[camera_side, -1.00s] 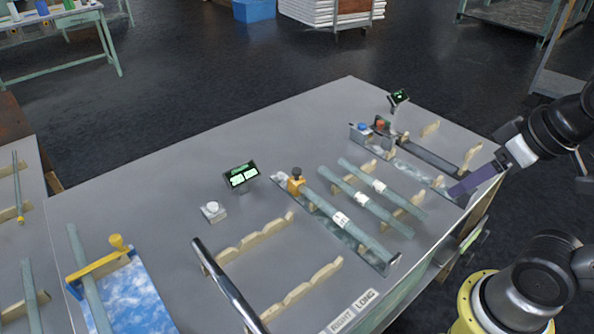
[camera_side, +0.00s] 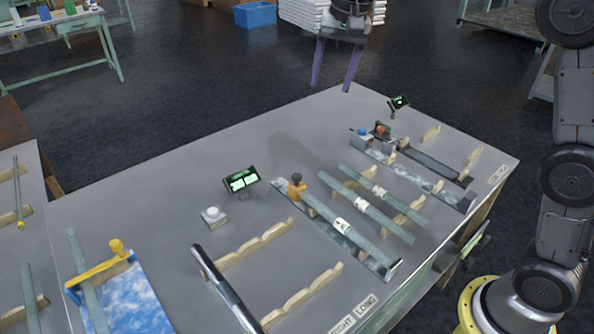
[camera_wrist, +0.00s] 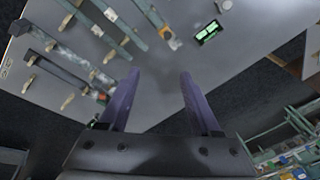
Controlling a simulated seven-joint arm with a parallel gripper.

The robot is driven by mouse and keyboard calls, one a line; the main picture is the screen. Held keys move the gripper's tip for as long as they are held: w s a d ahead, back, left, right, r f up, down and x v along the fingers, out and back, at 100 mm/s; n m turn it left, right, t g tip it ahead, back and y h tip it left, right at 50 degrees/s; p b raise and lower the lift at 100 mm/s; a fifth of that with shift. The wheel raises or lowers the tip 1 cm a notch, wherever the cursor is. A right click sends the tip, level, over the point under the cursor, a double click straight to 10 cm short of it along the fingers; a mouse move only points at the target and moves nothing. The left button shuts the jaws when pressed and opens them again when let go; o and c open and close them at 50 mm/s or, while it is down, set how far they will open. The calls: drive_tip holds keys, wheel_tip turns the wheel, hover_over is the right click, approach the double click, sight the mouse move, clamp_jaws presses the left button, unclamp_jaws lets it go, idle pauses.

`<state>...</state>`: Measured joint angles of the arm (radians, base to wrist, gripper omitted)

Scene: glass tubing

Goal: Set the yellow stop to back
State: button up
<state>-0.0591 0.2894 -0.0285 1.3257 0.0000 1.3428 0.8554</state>
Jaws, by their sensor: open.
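The yellow stop (camera_side: 296,189), a small block with a dark knob, sits at the far left end of a metal channel (camera_side: 386,270). A pale green tube (camera_side: 340,223) lies in that channel, its end close to the stop; I cannot tell whether they touch. The stop also shows near the top of the wrist view (camera_wrist: 171,39). My gripper (camera_side: 331,86) is open and empty, its purple fingers pointing down, high near the table's far edge and well apart from the stop. Both fingers show in the wrist view (camera_wrist: 160,75).
A lit green display (camera_side: 241,178) and a white button box (camera_side: 213,214) stand left of the stop. Two tubes lie on wooden racks (camera_side: 395,217) to its right. Another channel with blue and red knobs (camera_side: 381,130) is farther right.

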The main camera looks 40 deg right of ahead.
drive_tip(key=w+a+f+g, duration=0.1)
drive_tip(key=w+a+f, duration=0.1)
drive_tip(key=w+f, duration=0.6)
drive_tip(key=g, duration=0.1)
approach(297, 175)
wheel_tip(297, 175, down, 9)
drive_tip(key=shift+w+a+r, duration=0.1)
drive_tip(key=shift+a+r, duration=0.05)
drive_tip(key=shift+r, duration=0.05)
clamp_jaws()
drive_tip(key=shift+r, duration=0.1)
idle(0.9)
